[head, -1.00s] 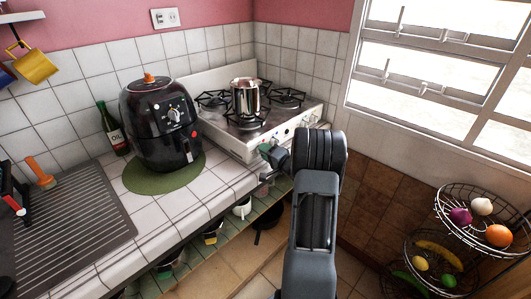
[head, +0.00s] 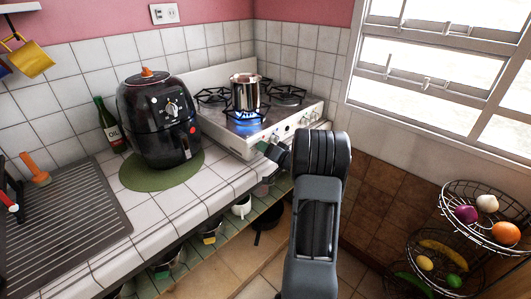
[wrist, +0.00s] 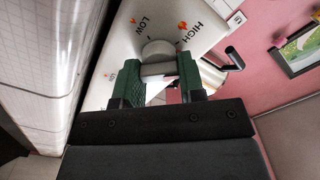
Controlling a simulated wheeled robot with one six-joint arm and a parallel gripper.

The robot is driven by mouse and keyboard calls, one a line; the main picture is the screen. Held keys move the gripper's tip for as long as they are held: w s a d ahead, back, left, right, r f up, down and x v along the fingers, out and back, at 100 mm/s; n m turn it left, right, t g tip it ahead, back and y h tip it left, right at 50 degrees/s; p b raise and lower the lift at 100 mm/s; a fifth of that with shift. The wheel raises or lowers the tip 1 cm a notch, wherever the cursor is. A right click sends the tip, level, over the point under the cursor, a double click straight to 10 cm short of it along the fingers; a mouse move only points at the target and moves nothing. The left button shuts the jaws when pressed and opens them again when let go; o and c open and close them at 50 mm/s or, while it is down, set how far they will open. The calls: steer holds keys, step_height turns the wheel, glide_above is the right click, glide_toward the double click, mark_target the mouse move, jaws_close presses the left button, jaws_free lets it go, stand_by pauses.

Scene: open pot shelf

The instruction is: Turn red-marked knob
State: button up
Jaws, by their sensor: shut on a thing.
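The stove (head: 235,140) stands on the tiled counter, with a row of knobs along its front panel. In the wrist view a round light-grey knob (wrist: 158,52) sits between the green fingertips of my gripper (wrist: 160,80), which is shut on its bar. The panel around it is printed LOW and HIGH with small flame marks. In the head view my gripper (head: 268,151) reaches the stove's front edge and hides the knob it holds. A blue flame burns under the steel pot (head: 245,96) on the front burner. I cannot clearly make out the red mark on the held knob.
A wire fruit basket (head: 478,245) hangs at the right. Pans sit on the shelf below the counter.

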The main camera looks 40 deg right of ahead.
steer(key=n+b, duration=0.3)
steer(key=n, duration=0.2)
steer(key=shift+a+f+n+b, duration=0.1)
steer(key=shift+f+n+b, duration=0.05)
steer(key=shift+n+b, duration=0.2)
steer(key=n+b, duration=0.4)
steer(key=n, duration=0.1)
steer(key=shift+n, duration=0.25)
steer(key=n+b, duration=0.5)
steer(key=n, duration=0.1)
steer(key=shift+a+f+b, duration=0.1)
steer(key=shift+b, duration=0.25)
steer(key=shift+n+b, duration=1.4)
steer(key=shift+n, duration=0.4)
steer(key=shift+r, duration=0.2)
steer(key=o, duration=0.9)
steer(key=shift+s, duration=0.15)
steer(key=s, duration=0.4)
steer(key=s+d, duration=0.1)
steer(key=s, duration=0.4)
steer(key=s+d, duration=0.1)
steer(key=s, duration=0.3)
steer(key=shift+s+d+p, duration=0.2)
steer(key=shift+p, duration=0.2)
